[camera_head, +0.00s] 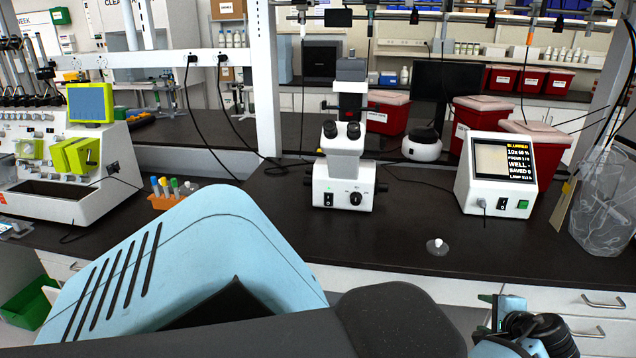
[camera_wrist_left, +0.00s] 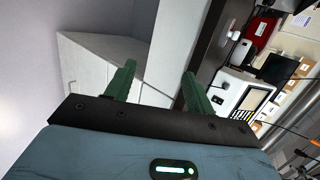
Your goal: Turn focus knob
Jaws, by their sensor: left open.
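The white microscope (camera_head: 330,171) stands upright on the dark bench, with black eyepieces facing me. A black knob (camera_head: 355,198) is on its front beside a switch. Another dark knob (camera_head: 382,187) sticks out from its right side; I cannot tell which is the focus knob. My left gripper (camera_head: 501,304) is at the lower right, in front of the bench edge and well apart from the microscope. In the left wrist view its green fingers (camera_wrist_left: 160,82) are apart with nothing between them. My right gripper is not in view.
A white display unit (camera_head: 472,190) with a focus readout stands right of the microscope. A small white-topped piece (camera_head: 437,246) lies near the bench front. Red bins (camera_head: 480,122) stand behind, and a clear bag (camera_head: 605,205) is at far right. The bench before the microscope is clear.

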